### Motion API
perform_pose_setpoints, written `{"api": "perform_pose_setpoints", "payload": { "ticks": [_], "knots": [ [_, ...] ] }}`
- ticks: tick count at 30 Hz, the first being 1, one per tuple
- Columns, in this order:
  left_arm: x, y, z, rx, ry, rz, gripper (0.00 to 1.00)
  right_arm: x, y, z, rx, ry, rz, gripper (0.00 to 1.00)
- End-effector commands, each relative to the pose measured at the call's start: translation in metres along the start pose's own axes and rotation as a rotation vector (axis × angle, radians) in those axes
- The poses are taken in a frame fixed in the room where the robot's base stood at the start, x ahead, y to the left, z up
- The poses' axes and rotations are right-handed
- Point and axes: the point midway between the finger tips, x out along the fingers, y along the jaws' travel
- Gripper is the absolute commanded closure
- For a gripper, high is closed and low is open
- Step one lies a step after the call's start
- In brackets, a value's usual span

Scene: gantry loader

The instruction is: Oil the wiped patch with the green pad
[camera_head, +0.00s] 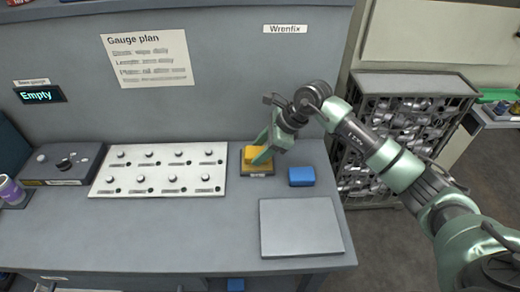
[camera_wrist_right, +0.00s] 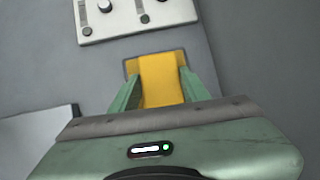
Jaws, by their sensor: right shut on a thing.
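My right gripper (camera_head: 264,152) is shut on a yellow block (camera_head: 251,151) at the back right of the bench. In the right wrist view the yellow block (camera_wrist_right: 161,80) sits between the two green fingers (camera_wrist_right: 158,88). A dark base with a yellowish edge (camera_head: 258,174) lies under or just below the block; I cannot tell whether they touch. I see no green pad on the bench. A wiped patch cannot be made out; a plain grey plate (camera_head: 300,228) lies at the front right. My left gripper is out of view.
A blue block (camera_head: 301,176) lies right of the gripper. A white panel with several knobs (camera_head: 160,170) lies to the left, beside a dark box (camera_head: 62,163). A rack of metal parts (camera_head: 400,125) stands beyond the bench's right edge. Green items (camera_head: 497,95) show at far right.

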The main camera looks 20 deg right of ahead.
Motion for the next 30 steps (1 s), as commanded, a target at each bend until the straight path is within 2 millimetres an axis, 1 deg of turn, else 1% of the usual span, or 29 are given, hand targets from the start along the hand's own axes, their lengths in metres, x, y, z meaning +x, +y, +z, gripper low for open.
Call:
{"api": "perform_pose_setpoints", "payload": {
  "ticks": [6, 11, 30],
  "knots": [
    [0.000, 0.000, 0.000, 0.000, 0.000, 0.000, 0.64, 0.003, 0.002, -0.003, 0.001, 0.006, 0.006, 0.87],
    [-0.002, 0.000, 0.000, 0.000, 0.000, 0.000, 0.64, 0.000, 0.002, -0.001, 0.001, 0.006, 0.005, 0.87],
    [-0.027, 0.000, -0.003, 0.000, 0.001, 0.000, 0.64, -0.045, -0.006, 0.026, 0.000, 0.003, 0.001, 0.87]
  ]
}}
